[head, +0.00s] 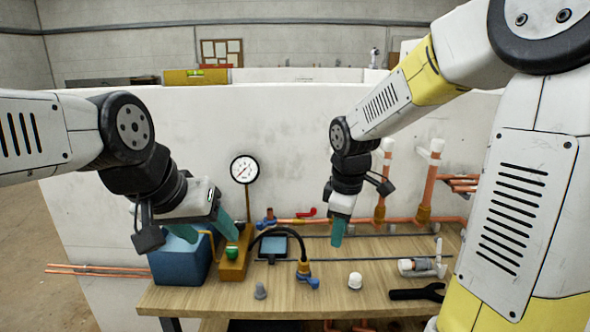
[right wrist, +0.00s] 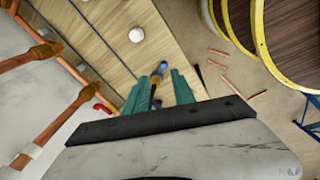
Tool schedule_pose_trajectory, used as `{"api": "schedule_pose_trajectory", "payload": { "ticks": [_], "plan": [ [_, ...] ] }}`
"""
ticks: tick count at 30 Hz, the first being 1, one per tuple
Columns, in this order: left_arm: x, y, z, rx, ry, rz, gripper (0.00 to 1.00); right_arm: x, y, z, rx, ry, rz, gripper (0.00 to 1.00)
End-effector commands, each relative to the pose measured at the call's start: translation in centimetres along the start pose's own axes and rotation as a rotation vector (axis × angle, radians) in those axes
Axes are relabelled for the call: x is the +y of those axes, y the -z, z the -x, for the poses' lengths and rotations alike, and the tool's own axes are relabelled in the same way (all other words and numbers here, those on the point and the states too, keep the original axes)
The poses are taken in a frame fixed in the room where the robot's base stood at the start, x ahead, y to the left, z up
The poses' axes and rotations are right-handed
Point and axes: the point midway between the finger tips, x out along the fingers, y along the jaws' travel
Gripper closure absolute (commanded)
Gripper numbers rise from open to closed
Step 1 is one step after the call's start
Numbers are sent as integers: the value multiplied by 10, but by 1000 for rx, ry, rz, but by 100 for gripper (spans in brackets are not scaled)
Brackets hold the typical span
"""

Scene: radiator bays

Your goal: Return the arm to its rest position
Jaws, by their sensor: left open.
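My left gripper (head: 206,230) is open, its two teal fingers well apart. It hangs over the blue bin (head: 180,264) and beside the wooden block (head: 235,262) with the pressure gauge (head: 244,169). I see nothing held between its fingers. My right gripper (head: 337,233) points down over the middle of the bench (head: 220,298). In the right wrist view its teal fingers (right wrist: 159,82) are apart. A blue-handled brass valve (head: 306,273) shows in the gap between them, lower down on the bench, and does not look gripped.
Copper pipes (head: 379,205) run along the white wall behind the bench. A white cap (head: 355,281), a grey fitting (head: 260,291) and a black wrench (head: 417,292) lie on the bench. The right wrist view shows yellow-rimmed drums (right wrist: 262,38) and loose copper pieces on the floor.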

Motion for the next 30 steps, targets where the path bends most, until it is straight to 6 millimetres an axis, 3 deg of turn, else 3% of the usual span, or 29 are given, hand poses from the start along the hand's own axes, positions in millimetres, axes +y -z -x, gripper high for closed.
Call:
{"api": "schedule_pose_trajectory", "payload": {
  "ticks": [1,6,12,19,30],
  "plan": [
    [0,0,0,0,0,0,42,-7,-10,21,23,-33,-102,69],
    [0,0,0,0,0,0,42,-36,-37,71,128,-94,-475,69],
    [0,0,0,0,0,0,42,-76,-63,109,286,-107,-870,69],
    [0,0,0,0,0,0,42,-102,-74,124,402,-79,-1108,69],
    [0,0,0,0,0,0,42,-105,-75,125,415,-73,-1138,69]
  ]
}}
